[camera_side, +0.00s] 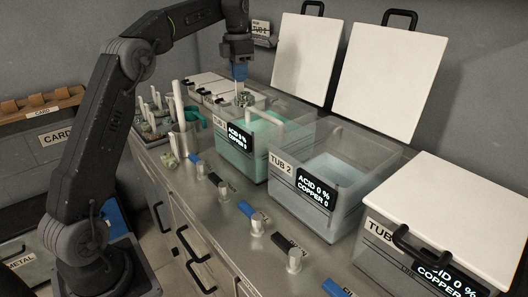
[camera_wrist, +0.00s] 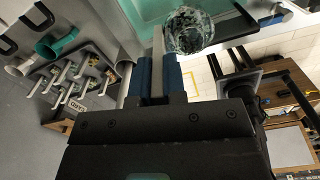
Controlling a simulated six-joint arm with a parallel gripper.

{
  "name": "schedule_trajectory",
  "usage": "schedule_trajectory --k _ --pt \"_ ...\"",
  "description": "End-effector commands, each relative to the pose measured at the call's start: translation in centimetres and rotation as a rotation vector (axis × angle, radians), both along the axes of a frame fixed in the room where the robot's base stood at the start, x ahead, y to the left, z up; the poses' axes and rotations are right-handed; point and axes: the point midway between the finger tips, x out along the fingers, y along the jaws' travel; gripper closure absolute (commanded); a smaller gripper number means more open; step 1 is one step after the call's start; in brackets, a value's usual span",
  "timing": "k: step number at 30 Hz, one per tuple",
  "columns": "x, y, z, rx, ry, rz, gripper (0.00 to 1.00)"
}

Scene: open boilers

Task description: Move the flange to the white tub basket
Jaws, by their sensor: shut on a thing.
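My gripper (camera_side: 240,72) is over the back-left edge of Tub 1 (camera_side: 265,150), fingers pointing down. Its blue fingers also show in the wrist view (camera_wrist: 157,78), closed around a narrow pale piece. A round, mottled grey metallic part, which looks like the flange (camera_side: 243,98), is just below the fingertips. It also shows beyond the fingertips in the wrist view (camera_wrist: 188,31). The fingers partly hide where it is gripped. I cannot clearly make out a white tub basket; white upright pieces (camera_side: 178,104) stand left of Tub 1.
Tub 2 (camera_side: 335,205) stands open to the right, and a lidded tub (camera_side: 450,215) is at front right. Two white lids (camera_side: 385,75) lean on the wall. A rack of small parts (camera_wrist: 75,78) is at the left. Taps line the counter's front.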

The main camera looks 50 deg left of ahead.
Motion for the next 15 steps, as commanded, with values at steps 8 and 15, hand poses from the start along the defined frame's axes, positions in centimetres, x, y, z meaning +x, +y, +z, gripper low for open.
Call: schedule_trajectory --k 8,15 --pt "1.1 -1.2 0.0 0.0 0.0 0.195 1.0" --pt "1.1 -1.3 -3.9 -0.003 0.006 0.21 1.0"
